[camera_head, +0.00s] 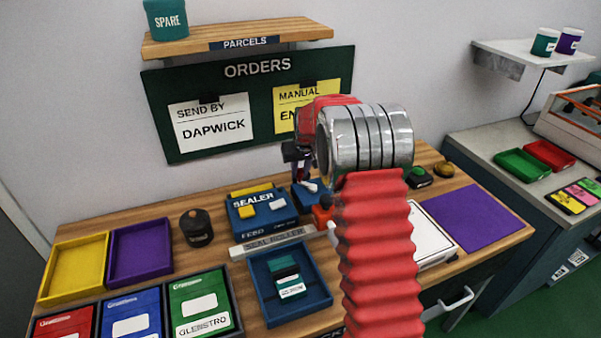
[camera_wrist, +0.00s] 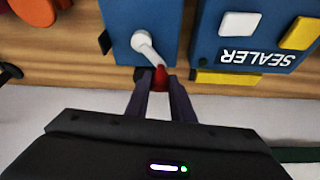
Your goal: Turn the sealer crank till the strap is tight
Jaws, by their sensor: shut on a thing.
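The crank is a white arm (camera_wrist: 146,44) with a red grip (camera_wrist: 160,77), mounted on a blue box (camera_wrist: 120,20) beside the sealer. In the wrist view my gripper (camera_wrist: 158,85) has its dark fingers closed on the red grip. In the head view my gripper (camera_head: 299,172) reaches down at the crank (camera_head: 311,186), partly hidden by my arm. The sealer (camera_head: 262,212) is a blue unit with white and yellow buttons; its label also shows upside down in the wrist view (camera_wrist: 250,45). I cannot make out the strap or how tight it is.
A blue tray (camera_head: 322,298) holding a teal item (camera_head: 287,273) lies in front of the seal roller (camera_head: 272,243). A dark round object (camera_head: 196,228), a yellow tray (camera_head: 50,292) and a purple tray (camera_head: 168,268) are left. A purple mat (camera_head: 468,217) lies right.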

